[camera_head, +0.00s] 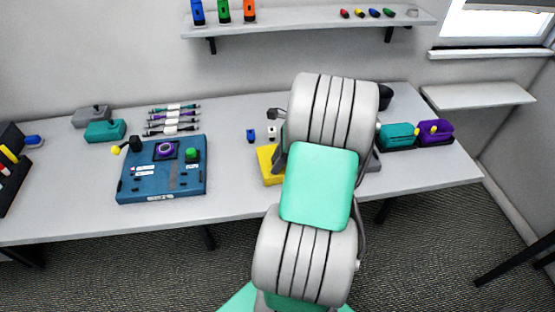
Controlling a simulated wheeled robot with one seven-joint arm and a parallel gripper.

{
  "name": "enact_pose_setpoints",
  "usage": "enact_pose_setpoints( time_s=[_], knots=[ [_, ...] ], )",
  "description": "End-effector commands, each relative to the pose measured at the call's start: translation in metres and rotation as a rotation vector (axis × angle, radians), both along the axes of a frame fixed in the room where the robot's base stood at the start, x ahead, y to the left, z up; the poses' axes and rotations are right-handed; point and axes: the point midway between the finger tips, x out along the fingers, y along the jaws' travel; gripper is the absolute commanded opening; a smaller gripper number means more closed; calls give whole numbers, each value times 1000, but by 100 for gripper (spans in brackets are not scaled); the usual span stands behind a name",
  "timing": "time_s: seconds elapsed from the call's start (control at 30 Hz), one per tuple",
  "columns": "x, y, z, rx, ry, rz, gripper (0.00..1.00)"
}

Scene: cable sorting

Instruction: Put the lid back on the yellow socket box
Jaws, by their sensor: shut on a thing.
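The yellow socket box (267,168) sits on the table near the middle, and only its left part shows. My arm covers the rest of it. My gripper is hidden behind my own arm links, so neither its fingers nor anything between them shows. I cannot make out the box's lid. Whether the box is open on top is also hidden.
A blue panel (187,187) lies left of centre on the table (235,202). Grey (91,116) and teal (104,131) boxes and several cables (172,120) lie behind it. Teal (397,137) and purple (435,133) boxes stand right. A shelf (300,22) hangs above.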

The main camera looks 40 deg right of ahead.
Motion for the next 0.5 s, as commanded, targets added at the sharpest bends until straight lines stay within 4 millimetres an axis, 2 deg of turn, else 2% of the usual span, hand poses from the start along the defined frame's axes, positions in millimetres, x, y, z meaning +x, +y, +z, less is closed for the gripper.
enact_pose_setpoints(
  time_s=[0.27, 0.3, 0.5],
  knots=[
    [0, 0, 0, 1, 1, 0, 0],
    [0, 0, 0, 1, 1, 0, 35],
    [0, 0, 0, 1, 1, 0, 51]
  ],
)
